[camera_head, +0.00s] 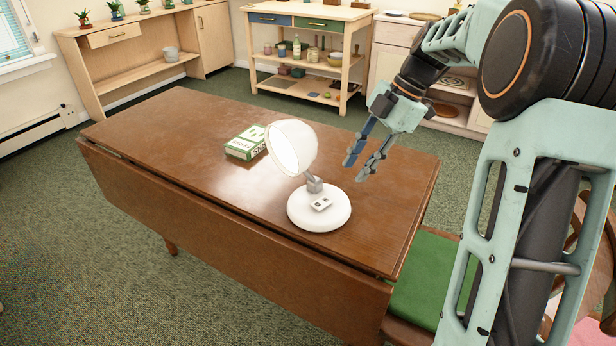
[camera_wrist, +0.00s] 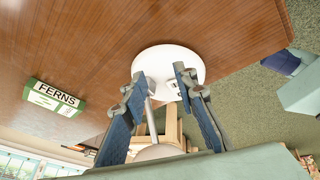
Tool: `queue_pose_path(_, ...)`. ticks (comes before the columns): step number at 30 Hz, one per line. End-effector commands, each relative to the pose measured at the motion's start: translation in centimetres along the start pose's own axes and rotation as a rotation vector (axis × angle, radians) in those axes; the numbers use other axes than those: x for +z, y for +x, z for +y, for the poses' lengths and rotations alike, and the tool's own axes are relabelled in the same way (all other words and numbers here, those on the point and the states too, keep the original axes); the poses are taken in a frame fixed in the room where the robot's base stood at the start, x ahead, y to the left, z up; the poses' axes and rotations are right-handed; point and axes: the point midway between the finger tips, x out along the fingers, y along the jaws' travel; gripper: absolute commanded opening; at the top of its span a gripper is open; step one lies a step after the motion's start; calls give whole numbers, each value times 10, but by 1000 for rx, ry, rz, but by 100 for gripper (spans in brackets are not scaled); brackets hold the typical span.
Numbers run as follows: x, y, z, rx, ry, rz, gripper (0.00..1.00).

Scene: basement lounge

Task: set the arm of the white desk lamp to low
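The white desk lamp stands on the brown wooden table (camera_head: 190,130), with its round base (camera_head: 318,212) near the table's right end. Its round head (camera_head: 291,147) is tilted up to the left on a short grey arm (camera_head: 314,184). A small switch plate sits on the base. My gripper (camera_head: 358,168) is open and empty, above the table to the right of the lamp head. In the wrist view the lamp base (camera_wrist: 168,58) shows beyond my two spread fingers (camera_wrist: 162,88); the lamp head is partly hidden low in that picture.
A green and white box (camera_head: 246,142) labelled FERNS lies on the table left of the lamp. A chair with a green seat (camera_head: 424,275) stands at the table's right end. Wooden shelves (camera_head: 310,50) stand behind. The table's left part is clear.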

Motion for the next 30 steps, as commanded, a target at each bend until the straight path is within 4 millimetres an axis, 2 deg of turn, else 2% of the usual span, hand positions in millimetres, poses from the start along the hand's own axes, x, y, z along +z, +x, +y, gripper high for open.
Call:
queue_pose_path(12,-69,37,31,-2,-3,-3,27)
queue_pose_path(18,-94,49,42,-2,-1,-2,27)
queue_pose_path(22,-92,57,41,-2,2,-3,27)
queue_pose_path(30,-92,58,41,-1,3,-3,27)
